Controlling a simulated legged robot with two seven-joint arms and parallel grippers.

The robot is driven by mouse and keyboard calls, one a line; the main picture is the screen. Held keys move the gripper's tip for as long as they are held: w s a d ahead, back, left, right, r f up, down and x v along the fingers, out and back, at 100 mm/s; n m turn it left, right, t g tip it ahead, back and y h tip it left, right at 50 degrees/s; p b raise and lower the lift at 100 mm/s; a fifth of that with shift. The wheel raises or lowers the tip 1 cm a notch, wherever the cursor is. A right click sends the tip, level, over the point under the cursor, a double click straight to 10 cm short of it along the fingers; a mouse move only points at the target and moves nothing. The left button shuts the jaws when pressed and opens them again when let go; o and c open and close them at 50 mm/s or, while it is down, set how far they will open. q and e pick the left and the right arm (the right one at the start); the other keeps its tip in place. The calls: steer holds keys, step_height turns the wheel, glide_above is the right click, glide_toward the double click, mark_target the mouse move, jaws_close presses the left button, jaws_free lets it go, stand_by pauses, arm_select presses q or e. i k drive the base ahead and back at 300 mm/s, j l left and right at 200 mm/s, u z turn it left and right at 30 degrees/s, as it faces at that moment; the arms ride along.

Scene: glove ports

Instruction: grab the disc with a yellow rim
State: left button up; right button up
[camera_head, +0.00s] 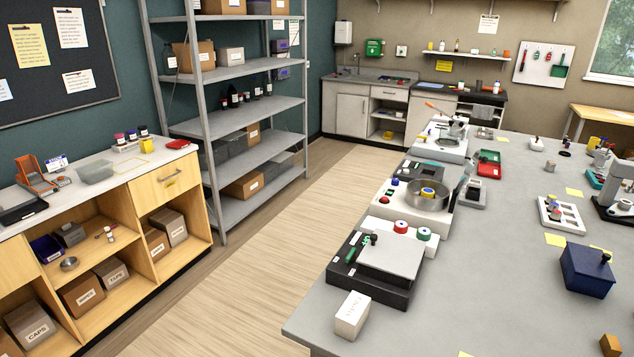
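A small round piece with a yellow rim and a blue middle (427,193) sits inside a round metal bowl (428,206). The bowl stands on a white base unit (385,205) on the grey table on the right. Similar round pieces, a red one (401,227) and a green one (424,234), sit in front of the bowl. The piece is small here, so whether it lies flat on the bowl's floor is hard to tell. Neither of my grippers shows in this view.
A black device with a grey plate (390,256) and a white box (351,315) stand nearer on the grey table (478,292). A dark blue box (587,268) stands to the right. The wooden floor (270,255) left of the table is clear, before shelves (245,70) and a cabinet (120,240).

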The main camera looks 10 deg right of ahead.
mark_target(426, 192)
steer(key=i+j+u, duration=1)
steer(key=i+l+z, duration=0.15)
steer(key=i+z, duration=0.3)
steer(key=i, duration=0.15)
steer(key=i+z, duration=0.45)
steer(key=i+j+z, duration=0.35)
steer(key=i+z, duration=0.15)
steer(key=i, duration=0.2)
